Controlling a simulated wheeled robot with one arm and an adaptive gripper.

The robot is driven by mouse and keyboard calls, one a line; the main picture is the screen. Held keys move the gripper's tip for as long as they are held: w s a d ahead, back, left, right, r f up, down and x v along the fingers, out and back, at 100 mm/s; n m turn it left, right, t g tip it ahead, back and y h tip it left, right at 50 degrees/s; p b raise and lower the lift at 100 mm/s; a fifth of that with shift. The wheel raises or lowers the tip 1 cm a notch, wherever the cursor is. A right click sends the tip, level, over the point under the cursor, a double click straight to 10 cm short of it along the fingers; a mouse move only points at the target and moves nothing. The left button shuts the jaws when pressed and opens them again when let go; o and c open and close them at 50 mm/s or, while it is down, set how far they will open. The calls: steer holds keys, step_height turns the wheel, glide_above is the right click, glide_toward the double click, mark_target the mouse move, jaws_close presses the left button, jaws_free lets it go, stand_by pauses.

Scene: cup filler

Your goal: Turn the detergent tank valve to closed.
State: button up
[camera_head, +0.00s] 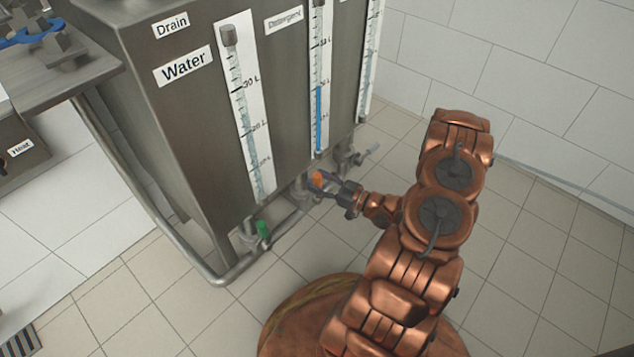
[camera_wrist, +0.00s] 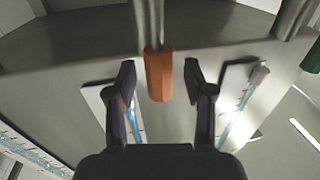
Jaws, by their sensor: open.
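The detergent tank valve has an orange handle (camera_head: 317,179), low on the steel tank below the blue-filled gauge (camera_head: 319,110) beside the partly legible detergent label (camera_head: 284,19). In the wrist view the orange handle (camera_wrist: 158,75) hangs from a metal pipe fitting, in line with it. My gripper (camera_head: 321,184) is at the handle. In the wrist view its two dark fingers (camera_wrist: 159,78) are open, one on each side of the handle, with a visible gap on both sides. The valve body is partly hidden in the head view.
A green valve handle (camera_head: 262,229) sits to the left under the water gauge (camera_head: 248,110); it also shows at the wrist view's right edge (camera_wrist: 312,57). A grey valve (camera_head: 372,149) is to the right. A pipe (camera_head: 150,200) runs low around the tank. The tiled floor at right is clear.

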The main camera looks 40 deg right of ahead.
steer(key=shift+w+a, duration=0.2)
steer(key=shift+w, duration=0.25)
jaws_close()
stand_by(0.3)
